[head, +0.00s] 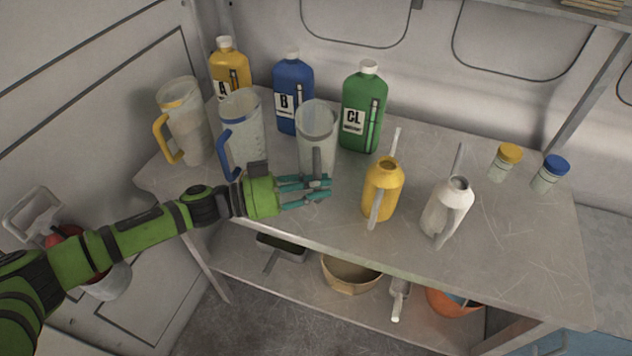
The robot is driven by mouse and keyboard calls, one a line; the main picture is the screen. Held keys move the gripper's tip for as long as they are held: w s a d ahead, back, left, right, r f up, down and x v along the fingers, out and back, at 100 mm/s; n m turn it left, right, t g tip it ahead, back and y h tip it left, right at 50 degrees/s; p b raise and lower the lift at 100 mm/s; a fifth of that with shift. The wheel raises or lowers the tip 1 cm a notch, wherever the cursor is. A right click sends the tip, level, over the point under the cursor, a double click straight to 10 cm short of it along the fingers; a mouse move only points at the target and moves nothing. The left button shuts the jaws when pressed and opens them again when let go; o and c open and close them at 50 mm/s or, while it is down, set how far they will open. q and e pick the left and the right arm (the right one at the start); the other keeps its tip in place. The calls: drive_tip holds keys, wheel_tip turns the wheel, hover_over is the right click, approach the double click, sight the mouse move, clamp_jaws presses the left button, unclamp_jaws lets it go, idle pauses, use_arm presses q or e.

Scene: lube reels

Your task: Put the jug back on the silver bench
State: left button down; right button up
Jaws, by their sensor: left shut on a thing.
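Three clear measuring jugs stand in a row on the silver bench (520,245). One jug has a yellow handle (188,135), one a blue handle (243,125), and the third a grey handle (316,123). My left gripper (328,188) comes in from the left, its teal fingers closed at the lower part of the grey-handled jug's handle. The jug looks upright on or just above the bench top; its base is partly hidden by the fingers, so contact is unclear. My right gripper is not in view.
Yellow (231,72), blue (293,95) and green (364,110) bottles stand behind the jugs. A yellow oil can (382,188) and a white one (446,208) stand to the right, then two small capped jars. A lower shelf holds a bowl (351,274). The bench's right front is clear.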

use_arm(q)
drive_tip(key=shift+f, duration=0.25)
drive_tip(key=c, duration=1.1)
unclamp_jaws()
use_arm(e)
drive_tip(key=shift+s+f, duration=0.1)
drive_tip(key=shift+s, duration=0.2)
use_arm(q)
drive_tip(key=shift+r, duration=0.1)
drive_tip(key=shift+a+r, duration=0.1)
drive_tip(key=shift+r, duration=0.1)
drive_tip(key=b+v, duration=0.3)
drive_tip(key=v, duration=0.9)
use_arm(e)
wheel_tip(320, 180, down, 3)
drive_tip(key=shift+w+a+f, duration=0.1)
